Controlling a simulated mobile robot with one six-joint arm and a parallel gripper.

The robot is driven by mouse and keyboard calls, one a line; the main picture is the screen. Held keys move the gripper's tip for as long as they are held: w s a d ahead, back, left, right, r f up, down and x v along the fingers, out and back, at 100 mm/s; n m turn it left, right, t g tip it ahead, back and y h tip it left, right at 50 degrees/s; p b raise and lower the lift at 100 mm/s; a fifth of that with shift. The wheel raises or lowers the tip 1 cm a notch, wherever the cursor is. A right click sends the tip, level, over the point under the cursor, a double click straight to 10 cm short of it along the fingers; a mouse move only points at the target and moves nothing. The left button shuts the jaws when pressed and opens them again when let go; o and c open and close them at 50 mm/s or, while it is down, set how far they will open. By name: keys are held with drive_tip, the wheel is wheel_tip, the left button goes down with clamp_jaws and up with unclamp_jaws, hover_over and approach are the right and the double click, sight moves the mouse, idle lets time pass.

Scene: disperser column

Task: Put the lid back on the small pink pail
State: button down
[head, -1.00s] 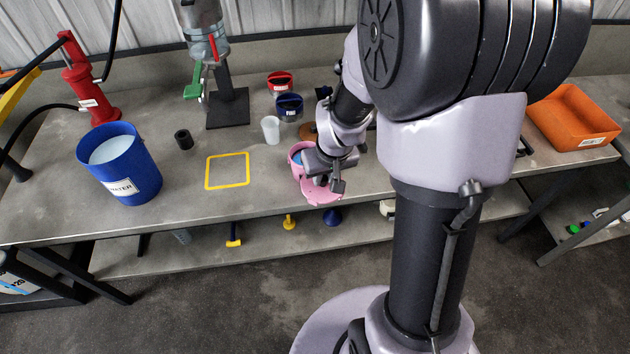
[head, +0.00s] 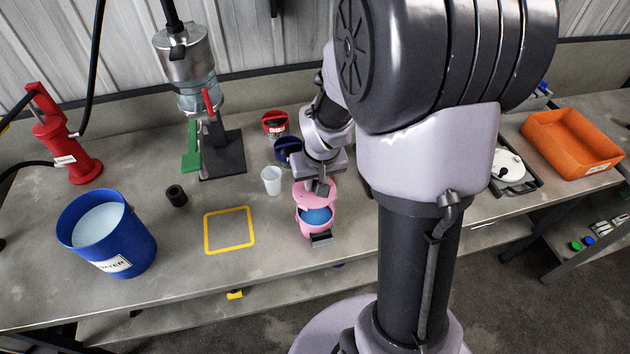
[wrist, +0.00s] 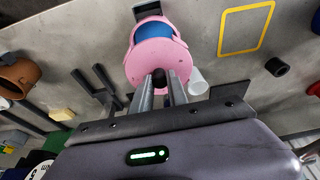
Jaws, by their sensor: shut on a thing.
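The small pink pail (head: 312,230) stands on the bench with blue contents (head: 317,216) showing at its near side. Its pink lid (head: 313,197) hangs over the pail's far part, leaving the opening partly uncovered. My gripper (head: 320,187) is above the lid at its far side. In the wrist view my gripper (wrist: 164,88) is shut on the lid's dark knob (wrist: 160,76). The lid (wrist: 157,60) there covers part of the pail, with a blue strip (wrist: 152,30) visible beyond it. Whether the lid touches the rim I cannot tell.
A white cup (head: 271,180) stands close left of the pail. Blue (head: 288,149) and red (head: 275,122) pails stand behind. A yellow square outline (head: 229,230) marks clear bench to the left. A blue water bucket (head: 120,250) and an orange bin (head: 572,143) stand farther out.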

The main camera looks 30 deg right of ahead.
sight(316, 199)
drive_tip(key=shift+s+f+b, duration=0.4)
wheel_tip(316, 199, down, 5)
drive_tip(key=b, duration=0.4)
drive_tip(key=shift+f, duration=0.2)
drive_tip(key=shift+f+b, duration=0.2)
drive_tip(key=shift+b, duration=0.55)
idle(1.1)
drive_tip(key=c, duration=0.7)
unclamp_jaws()
drive_tip(key=shift+r+p, duration=2.75)
drive_tip(key=shift+r, duration=0.85)
clamp_jaws()
